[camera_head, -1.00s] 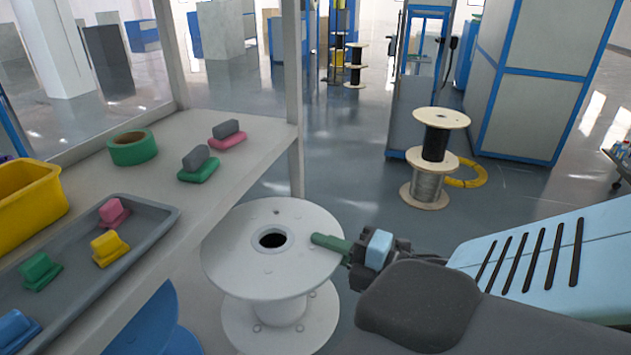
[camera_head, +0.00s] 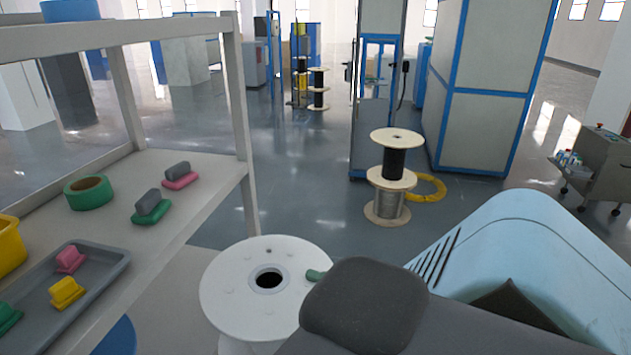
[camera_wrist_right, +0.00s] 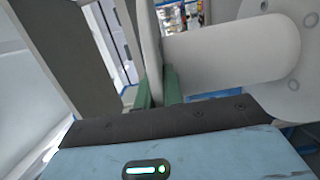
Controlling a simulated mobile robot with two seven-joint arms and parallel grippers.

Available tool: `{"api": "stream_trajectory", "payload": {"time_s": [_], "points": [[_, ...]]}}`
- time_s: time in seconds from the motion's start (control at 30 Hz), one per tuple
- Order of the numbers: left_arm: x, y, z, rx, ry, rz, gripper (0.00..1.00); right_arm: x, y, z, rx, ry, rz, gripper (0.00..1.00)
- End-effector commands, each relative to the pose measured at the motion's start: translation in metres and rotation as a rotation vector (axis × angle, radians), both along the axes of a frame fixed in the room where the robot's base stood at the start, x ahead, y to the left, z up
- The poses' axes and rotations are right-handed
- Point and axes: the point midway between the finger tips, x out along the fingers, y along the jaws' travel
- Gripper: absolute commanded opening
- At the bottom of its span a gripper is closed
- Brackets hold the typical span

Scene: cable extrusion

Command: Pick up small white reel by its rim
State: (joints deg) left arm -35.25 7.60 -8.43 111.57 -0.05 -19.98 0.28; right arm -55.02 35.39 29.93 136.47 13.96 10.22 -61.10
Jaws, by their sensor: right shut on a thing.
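The small white reel (camera_head: 225,300) is at the lower middle of the head view, beside the shelf. Its round top flange has a dark centre hole; its lower part is mostly cut off by the frame. My right gripper (camera_head: 314,275) is shut on the right edge of that flange. One green fingertip shows, and my arm hides the rest. In the right wrist view, the green fingers (camera_wrist_right: 157,90) stand on both sides of the white rim, with the reel's drum (camera_wrist_right: 240,48) to the right. I cannot tell whether the reel touches the floor. My left gripper is not in view.
The shelf (camera_head: 205,190) stands close on the left, with green tape (camera_head: 88,192), a grey tray (camera_head: 112,262) and coloured blocks. Wooden spools (camera_head: 390,180) and a yellow cable coil (camera_head: 430,187) stand ahead. A cart (camera_head: 595,165) is right. The floor between is open.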

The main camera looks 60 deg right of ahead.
Motion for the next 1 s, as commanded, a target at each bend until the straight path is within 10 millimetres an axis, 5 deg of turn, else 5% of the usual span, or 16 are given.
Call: {"api": "stream_trajectory", "payload": {"time_s": [0.47,1.0], "points": [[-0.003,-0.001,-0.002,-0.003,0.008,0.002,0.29,-0.039,-0.016,-0.002,0.002,0.006,0.001,0.0],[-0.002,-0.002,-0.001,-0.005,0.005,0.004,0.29,-0.041,-0.016,-0.001,0.001,0.004,0.002,0.0]]}}
